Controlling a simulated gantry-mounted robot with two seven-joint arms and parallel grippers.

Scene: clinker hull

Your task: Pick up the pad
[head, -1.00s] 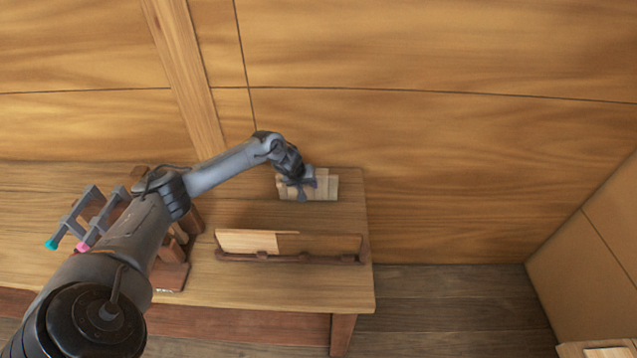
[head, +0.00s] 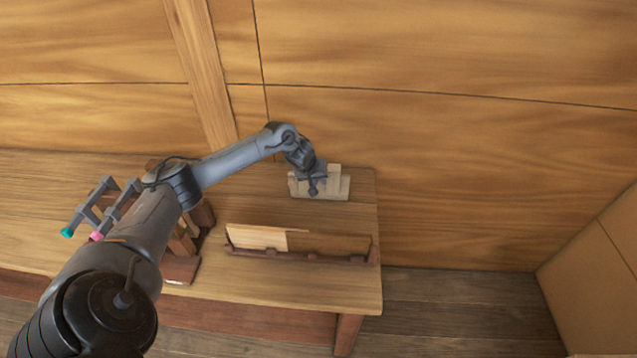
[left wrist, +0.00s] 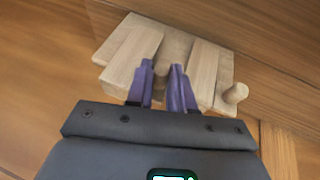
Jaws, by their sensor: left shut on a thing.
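A group of pale wooden pieces stands on the bench near the wall in the head view; the right part (head: 338,184) shows beside my left gripper (head: 314,186). In the left wrist view, the purple fingers of the left gripper (left wrist: 161,70) close around a short round wooden peg. The peg seems to belong to the darker middle piece, which I take as the pad (left wrist: 174,47). Lighter blocks flank it on both sides. The fingers hide part of the peg and its base. I cannot tell whether the pad is clear of its support. My right gripper is not in view.
A long wooden tray (head: 335,257) with pale and brown boards stands at the front of the bench (head: 300,292). A dark wooden rack (head: 182,268) stands left, partly behind my arm. The wall (head: 430,180) is close behind the pieces. Bare benchtop lies between pieces and tray.

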